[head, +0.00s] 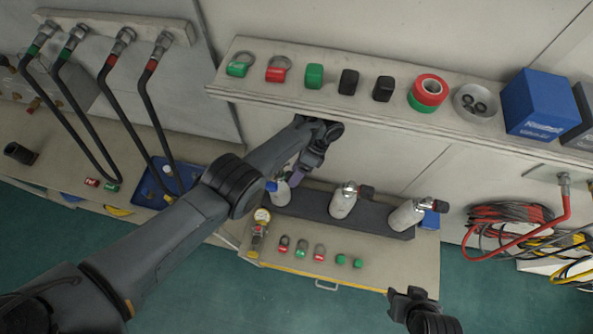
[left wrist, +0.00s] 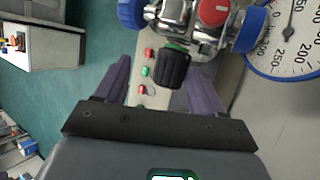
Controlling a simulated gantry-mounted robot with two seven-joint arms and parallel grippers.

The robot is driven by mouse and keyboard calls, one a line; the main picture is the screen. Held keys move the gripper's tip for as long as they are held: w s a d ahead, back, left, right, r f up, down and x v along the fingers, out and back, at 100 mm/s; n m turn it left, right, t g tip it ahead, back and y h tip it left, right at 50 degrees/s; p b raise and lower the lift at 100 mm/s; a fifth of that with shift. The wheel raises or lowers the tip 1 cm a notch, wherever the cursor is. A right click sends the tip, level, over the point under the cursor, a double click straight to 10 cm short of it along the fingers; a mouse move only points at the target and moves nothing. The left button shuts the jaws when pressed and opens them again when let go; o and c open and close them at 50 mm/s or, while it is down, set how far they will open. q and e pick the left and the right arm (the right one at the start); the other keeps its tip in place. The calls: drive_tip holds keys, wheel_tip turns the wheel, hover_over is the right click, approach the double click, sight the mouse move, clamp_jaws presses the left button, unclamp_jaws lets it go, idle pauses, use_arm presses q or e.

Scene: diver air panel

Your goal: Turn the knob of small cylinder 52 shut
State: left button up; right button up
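Three small pale cylinders stand in a dark rack (head: 318,207) on the lower bench: a left one (head: 279,194), a middle one (head: 343,203) and a right one (head: 405,216). I cannot read their numbers, so I cannot tell which is 52. My left gripper (head: 294,178) is at the left cylinder, whose top is partly hidden by it. In the left wrist view the gripper (left wrist: 160,88) is open, and a black ribbed knob (left wrist: 172,69) on a metal valve shows between and just beyond its fingers. Contact is not visible. My right gripper (head: 412,296) is low at the right, away from the cylinders.
A shelf (head: 330,98) with caps, tape and a blue box (head: 540,104) overhangs the bench. A large gauge (left wrist: 285,40), a red knob (left wrist: 213,12) and blue fittings crowd the valve. Hoses hang at left; coiled hoses (head: 505,222) lie at right.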

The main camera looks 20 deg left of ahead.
use_arm(q)
drive_tip(key=s+d+r+p, duration=0.3)
drive_tip(key=d+r, duration=0.4)
drive_tip(key=d, duration=0.4)
drive_tip(key=shift+p, duration=0.8)
drive_tip(key=shift+d+f, duration=0.1)
